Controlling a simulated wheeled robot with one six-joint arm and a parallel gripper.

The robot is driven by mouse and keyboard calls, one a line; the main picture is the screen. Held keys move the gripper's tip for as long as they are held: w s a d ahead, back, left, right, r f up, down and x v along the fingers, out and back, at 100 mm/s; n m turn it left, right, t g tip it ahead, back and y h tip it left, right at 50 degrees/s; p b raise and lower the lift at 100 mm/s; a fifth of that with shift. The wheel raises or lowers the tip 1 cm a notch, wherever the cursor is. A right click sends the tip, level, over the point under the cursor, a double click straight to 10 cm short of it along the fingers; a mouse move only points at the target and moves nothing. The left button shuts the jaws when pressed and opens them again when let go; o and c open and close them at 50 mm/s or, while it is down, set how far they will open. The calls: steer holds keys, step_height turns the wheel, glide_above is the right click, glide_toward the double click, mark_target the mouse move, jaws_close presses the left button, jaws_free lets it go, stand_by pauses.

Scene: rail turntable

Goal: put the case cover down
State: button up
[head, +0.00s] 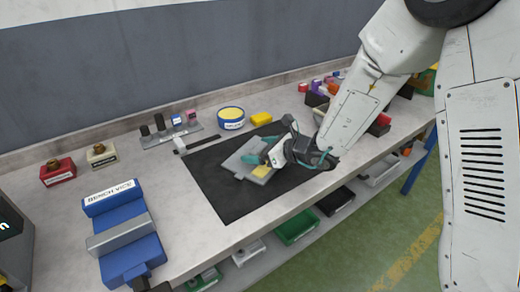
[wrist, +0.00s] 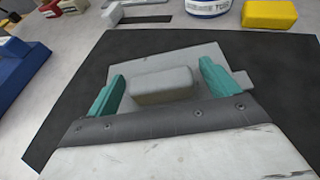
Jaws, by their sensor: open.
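The case cover appears to be the flat grey plate (head: 238,163) with a raised grey block on top. It looks flat on the black mat (head: 215,195) on the bench. In the wrist view the plate (wrist: 185,62) lies ahead of my gripper, and its raised block (wrist: 162,85) is between the teal fingers. My gripper (wrist: 162,92) is open, with a gap on each side of the block. In the head view my gripper (head: 262,160) is low over the plate and hides its right part. A small yellow patch shows beside the fingers.
A blue vise (head: 125,235) stands at the left. A round yellow-topped tin (head: 231,118) and a yellow block (head: 261,118) stand behind the mat. A grey rack (head: 172,135) stands at the back. Coloured bins are at the right and below the bench. The mat's front-left part is bare.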

steer(key=shift+r, duration=0.2)
steer(key=v, duration=1.2)
steer(key=s+r+n+g, duration=0.3)
steer(key=s+r+n, duration=0.2)
steer(key=s+n, duration=0.25)
steer(key=s+r+n+g, duration=0.3)
steer(key=s+r+n, duration=0.2)
steer(key=s+n, duration=0.25)
steer(key=s+d+r+n+h, duration=0.2)
steer(key=s+d+n+h, duration=0.7)
steer(key=s+d, duration=0.5)
steer(key=d+h, duration=0.2)
steer(key=d, duration=0.1)
steer(key=shift+r+n, duration=0.35)
steer(key=shift+n, duration=0.05)
steer(key=shift+a, duration=0.1)
